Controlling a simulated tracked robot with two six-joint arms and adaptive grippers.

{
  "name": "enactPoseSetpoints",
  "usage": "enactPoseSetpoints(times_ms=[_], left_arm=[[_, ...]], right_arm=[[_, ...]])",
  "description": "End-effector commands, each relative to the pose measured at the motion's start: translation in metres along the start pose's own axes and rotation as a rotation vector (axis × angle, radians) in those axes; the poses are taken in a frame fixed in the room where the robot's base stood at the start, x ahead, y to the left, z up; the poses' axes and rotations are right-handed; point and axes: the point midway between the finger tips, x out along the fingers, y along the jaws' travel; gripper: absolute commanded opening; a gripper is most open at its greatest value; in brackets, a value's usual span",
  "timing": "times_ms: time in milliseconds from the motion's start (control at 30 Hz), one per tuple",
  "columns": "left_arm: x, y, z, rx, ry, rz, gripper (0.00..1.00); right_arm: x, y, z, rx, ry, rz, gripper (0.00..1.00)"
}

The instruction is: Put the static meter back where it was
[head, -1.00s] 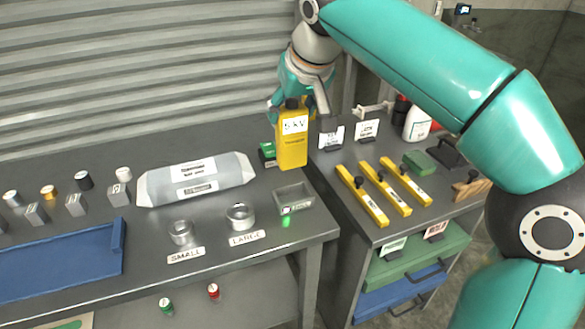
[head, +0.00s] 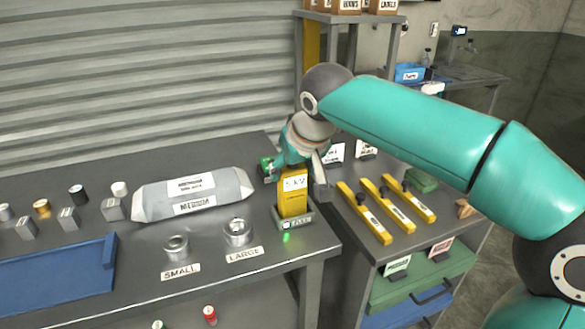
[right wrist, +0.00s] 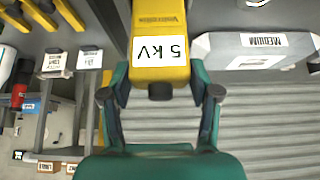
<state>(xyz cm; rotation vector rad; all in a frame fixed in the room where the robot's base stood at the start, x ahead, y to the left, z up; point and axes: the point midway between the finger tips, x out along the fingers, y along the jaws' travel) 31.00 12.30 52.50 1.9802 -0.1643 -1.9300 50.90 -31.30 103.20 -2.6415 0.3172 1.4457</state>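The static meter (head: 293,199) is a yellow block with a white "5 kV" label and a dark knob on top. It stands upright at the grey holder (head: 299,223) on the bench's right end, its lower end inside or just over the rim. A green light glows on the holder's front. My right gripper (head: 301,165) is at the meter's top. In the right wrist view the meter (right wrist: 160,30) lies between the two teal fingers (right wrist: 160,88), which press against its sides. My left gripper is not in view.
A grey wrapped package (head: 193,193) lies left of the holder. Metal rings sit by the LARGE (head: 244,254) and SMALL (head: 180,271) labels. A small green box (head: 267,168) stands behind. Yellow bars (head: 364,213) lie on the right cabinet.

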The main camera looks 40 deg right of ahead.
Motion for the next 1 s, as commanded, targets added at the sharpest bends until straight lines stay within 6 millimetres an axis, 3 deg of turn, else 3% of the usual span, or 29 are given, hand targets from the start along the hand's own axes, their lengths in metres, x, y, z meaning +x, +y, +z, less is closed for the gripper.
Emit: enactPoseSetpoints(times_ms=[100, 400, 567, 1000], left_arm=[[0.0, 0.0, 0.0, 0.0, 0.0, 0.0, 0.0], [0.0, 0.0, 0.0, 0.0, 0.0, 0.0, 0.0], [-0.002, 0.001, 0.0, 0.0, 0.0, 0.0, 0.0], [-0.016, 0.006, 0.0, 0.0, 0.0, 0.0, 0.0]], right_arm=[[0.0, 0.0, 0.0, 0.0, -0.001, 0.0, 0.83], [-0.001, 0.0, 0.0, 0.0, 0.001, 0.0, 0.83], [-0.011, -0.001, -0.001, -0.001, 0.003, -0.001, 0.83], [-0.092, -0.001, -0.002, -0.001, 0.004, -0.003, 0.83]])
